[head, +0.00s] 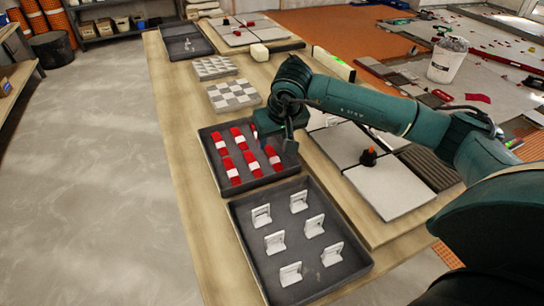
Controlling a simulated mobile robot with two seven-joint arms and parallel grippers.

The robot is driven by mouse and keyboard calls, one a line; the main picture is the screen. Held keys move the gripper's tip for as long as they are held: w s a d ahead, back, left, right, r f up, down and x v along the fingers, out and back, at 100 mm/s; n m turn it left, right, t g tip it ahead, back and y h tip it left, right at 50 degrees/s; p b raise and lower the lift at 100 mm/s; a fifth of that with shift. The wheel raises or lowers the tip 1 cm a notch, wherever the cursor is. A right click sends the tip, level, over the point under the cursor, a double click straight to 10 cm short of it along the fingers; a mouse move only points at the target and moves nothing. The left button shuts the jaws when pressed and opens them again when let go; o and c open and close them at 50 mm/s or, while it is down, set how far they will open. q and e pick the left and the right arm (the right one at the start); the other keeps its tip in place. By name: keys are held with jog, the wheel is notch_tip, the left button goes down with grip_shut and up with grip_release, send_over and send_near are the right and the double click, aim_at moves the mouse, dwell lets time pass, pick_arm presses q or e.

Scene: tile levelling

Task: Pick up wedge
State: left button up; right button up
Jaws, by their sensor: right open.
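Several red wedges with pale middles, such as one wedge (231,171), lie in two rows in a dark tray (207,165) on the wooden table. My right gripper (287,142) is open and hangs over the right side of this tray, pointing down, close to the wedges at the right ends of the rows. It partly covers that corner of the tray. No wedge is visibly held, and I cannot tell whether a fingertip touches one. My left gripper is not in view.
A nearer dark tray (246,240) holds several white clips (291,274). Checkered tile stacks (232,95) stand behind the wedge tray. Large grey tiles (392,187) with an orange-and-black piece (368,157) lie to the right. A white bucket (447,60) stands farther off.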

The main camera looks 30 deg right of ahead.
aim_at(270, 149)
jog(key=x, duration=0.5)
jog(key=shift+w+f, duration=0.1)
jog(key=shift+w, duration=0.2)
jog(key=c, duration=1)
